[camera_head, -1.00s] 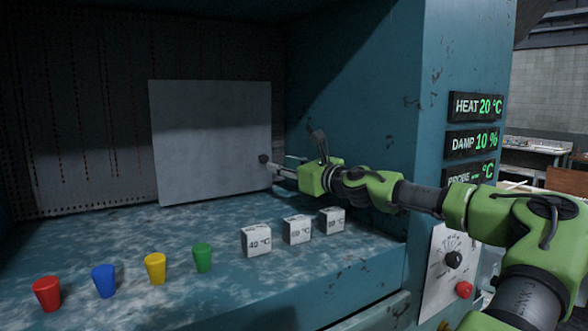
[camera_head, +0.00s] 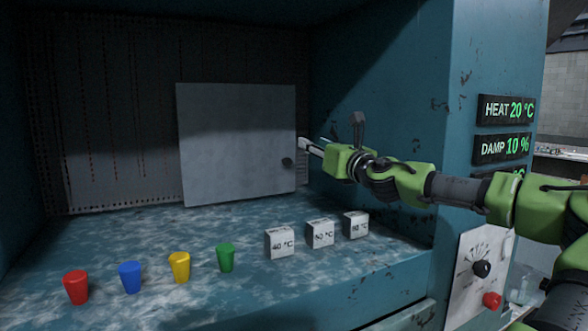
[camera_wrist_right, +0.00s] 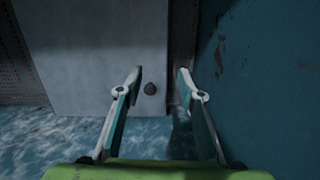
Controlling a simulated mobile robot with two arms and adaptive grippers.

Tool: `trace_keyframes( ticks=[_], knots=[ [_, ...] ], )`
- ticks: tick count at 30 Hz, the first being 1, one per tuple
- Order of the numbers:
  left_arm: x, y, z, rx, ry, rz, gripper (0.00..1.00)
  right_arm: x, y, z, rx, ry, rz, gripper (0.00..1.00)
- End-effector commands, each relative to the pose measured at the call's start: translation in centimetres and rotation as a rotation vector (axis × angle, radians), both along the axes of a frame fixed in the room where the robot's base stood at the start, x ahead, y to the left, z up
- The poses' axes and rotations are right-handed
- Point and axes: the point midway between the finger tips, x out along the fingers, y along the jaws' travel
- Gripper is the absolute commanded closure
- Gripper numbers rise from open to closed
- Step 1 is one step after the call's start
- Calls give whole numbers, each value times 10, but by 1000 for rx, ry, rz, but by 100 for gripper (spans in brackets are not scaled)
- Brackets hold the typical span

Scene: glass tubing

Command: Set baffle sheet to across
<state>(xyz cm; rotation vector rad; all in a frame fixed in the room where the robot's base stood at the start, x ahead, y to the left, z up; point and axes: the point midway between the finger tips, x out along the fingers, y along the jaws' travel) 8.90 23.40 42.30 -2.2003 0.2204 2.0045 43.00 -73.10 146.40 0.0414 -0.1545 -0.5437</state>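The baffle sheet (camera_head: 235,140) is a flat grey square panel standing upright near the back of the blue chamber. My right gripper (camera_head: 303,145) is beside the sheet's right edge, close to the knob. In the right wrist view its two fingers (camera_wrist_right: 160,75) are spread apart with nothing between them. My left gripper is not in view.
Red (camera_head: 76,287), blue (camera_head: 130,277), yellow (camera_head: 179,267) and green (camera_head: 225,258) cups stand on the chamber floor. Several white temperature cubes (camera_head: 279,243) stand right of them. The chamber's right wall (camera_head: 385,110) is close to my right arm. A dial panel (camera_head: 480,270) is outside.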

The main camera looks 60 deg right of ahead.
Motion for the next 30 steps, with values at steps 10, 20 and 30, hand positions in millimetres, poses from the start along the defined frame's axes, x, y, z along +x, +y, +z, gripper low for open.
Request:
trace_keyframes(
  ticks=[10,20,30],
  knots=[
    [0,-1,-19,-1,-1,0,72,40,19,60,337,-454,-146,65],
    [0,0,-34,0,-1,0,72,72,56,27,696,-841,-288,65],
    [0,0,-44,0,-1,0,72,79,99,-52,949,-1113,-490,65]
  ],
)
